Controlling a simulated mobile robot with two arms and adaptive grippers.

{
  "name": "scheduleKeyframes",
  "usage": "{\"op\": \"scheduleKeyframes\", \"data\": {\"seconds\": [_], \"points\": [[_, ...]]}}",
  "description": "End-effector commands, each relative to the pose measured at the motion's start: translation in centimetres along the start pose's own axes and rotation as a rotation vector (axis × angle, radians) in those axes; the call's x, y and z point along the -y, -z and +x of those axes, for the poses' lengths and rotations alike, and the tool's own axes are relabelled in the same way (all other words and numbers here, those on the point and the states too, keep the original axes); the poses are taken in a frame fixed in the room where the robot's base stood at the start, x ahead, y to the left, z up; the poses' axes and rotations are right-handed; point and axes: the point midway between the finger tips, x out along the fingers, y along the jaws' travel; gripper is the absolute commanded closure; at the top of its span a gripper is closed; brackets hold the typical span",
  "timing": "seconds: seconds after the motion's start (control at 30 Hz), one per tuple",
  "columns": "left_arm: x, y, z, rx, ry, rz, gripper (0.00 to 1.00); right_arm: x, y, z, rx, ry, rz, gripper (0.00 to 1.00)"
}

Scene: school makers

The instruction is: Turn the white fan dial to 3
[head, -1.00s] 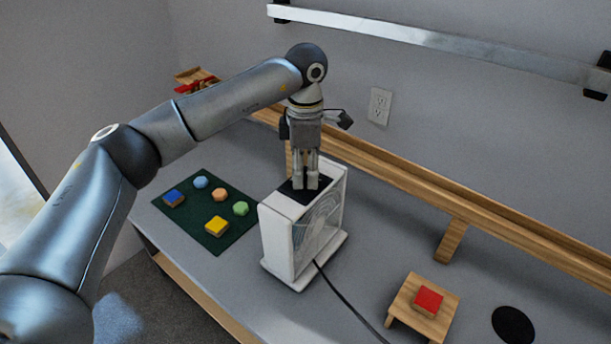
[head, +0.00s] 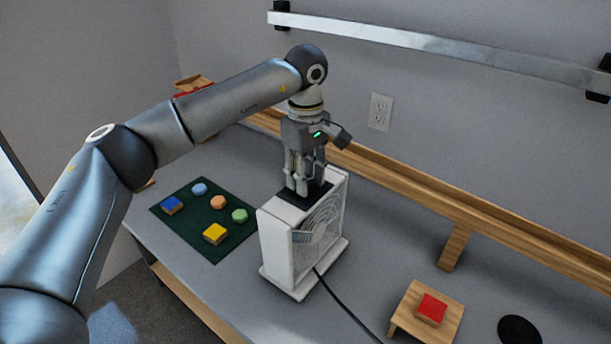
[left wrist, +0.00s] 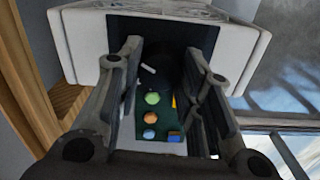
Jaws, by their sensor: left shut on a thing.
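The white fan (head: 279,243) stands upright on the grey table, with a black panel (head: 317,192) on its top. My left gripper (head: 303,190) points straight down onto this panel and is shut on the dial there. The dial is hidden by the fingers in the head view, so I cannot read its setting. In the left wrist view, the fan's white top (left wrist: 83,32) lies behind the two fingers (left wrist: 163,60). A small white mark shows on the dark area between them. My right gripper is not in view.
A dark green mat (head: 206,238) with several coloured blocks lies left of the fan. A cable runs from the fan toward the front. A small wooden stand (head: 408,318) with a red block (head: 431,308) and a black disc (head: 519,331) are at right. A wooden rail (head: 400,187) runs behind.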

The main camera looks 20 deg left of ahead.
Motion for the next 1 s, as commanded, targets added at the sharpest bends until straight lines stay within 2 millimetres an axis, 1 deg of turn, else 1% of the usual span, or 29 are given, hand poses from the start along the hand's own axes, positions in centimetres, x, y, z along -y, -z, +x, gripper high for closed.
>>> {"op": "scheduleKeyframes", "data": {"seconds": [0.2,0.6,0.63,0.8,1.0], "points": [[-0.07,0.05,-0.16,0.000,-0.004,0.035,0.90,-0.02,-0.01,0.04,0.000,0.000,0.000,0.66],[-0.08,0.05,-0.18,-0.001,-0.005,0.041,0.90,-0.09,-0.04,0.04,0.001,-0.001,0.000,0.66],[-0.08,0.05,-0.18,-0.001,-0.005,0.041,0.64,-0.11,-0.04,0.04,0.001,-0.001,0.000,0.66],[-0.05,0.04,-0.13,-0.001,-0.003,0.040,0.43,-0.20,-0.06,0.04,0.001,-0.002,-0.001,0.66],[-0.02,0.02,-0.06,0.000,-0.002,0.040,0.43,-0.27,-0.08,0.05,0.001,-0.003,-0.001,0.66]]}}
